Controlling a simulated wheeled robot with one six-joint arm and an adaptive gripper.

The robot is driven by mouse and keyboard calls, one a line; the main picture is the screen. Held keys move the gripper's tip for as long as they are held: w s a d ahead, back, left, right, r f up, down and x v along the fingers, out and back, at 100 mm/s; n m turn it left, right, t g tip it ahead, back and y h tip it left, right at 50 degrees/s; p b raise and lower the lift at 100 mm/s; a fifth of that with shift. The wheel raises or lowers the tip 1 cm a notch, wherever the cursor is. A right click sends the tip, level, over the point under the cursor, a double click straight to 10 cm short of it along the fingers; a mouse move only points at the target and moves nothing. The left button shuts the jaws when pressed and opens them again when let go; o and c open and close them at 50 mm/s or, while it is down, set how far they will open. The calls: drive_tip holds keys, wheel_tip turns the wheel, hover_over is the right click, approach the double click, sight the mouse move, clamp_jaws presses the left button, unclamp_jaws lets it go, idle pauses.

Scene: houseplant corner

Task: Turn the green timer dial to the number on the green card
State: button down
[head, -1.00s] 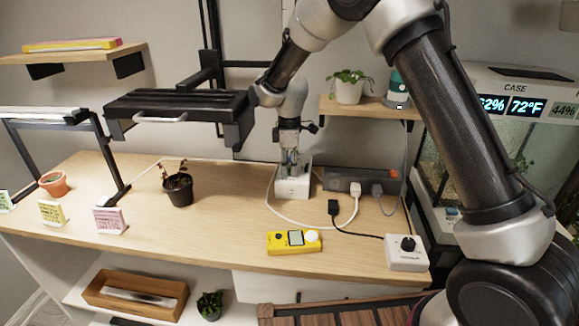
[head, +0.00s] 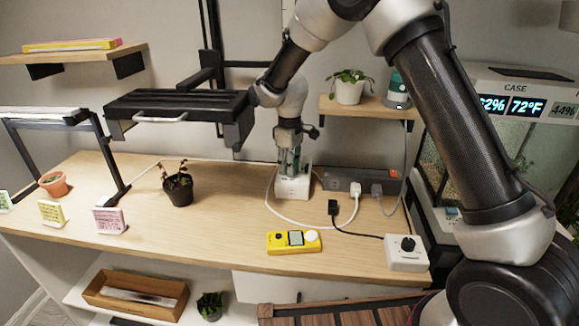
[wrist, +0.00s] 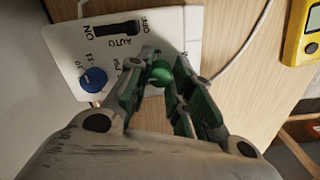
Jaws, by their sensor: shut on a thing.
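The white timer box (head: 292,188) stands on the table near the wall. In the wrist view its top (wrist: 110,50) shows a blue dial (wrist: 93,80) with numbers and a black switch marked ON, AUTO and OFF. The green dial (wrist: 161,73) is between the fingertips of my gripper (wrist: 160,66), which is shut on it from above; the number it points to cannot be read. In the head view my gripper (head: 290,162) points down onto the box. The green card (head: 4,201) stands at the far left edge, partly cut off, its writing too small to read.
A yellow card (head: 52,213) and a pink card (head: 110,220) stand to the left. A dark potted plant (head: 179,190) is left of the box, a grey power strip (head: 345,180) right of it. A yellow device (head: 294,242) lies in front; cables cross the table.

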drive_tip(key=c, duration=1.2)
unclamp_jaws()
drive_tip(key=shift+c, duration=0.2)
wheel_tip(320, 180, up, 12)
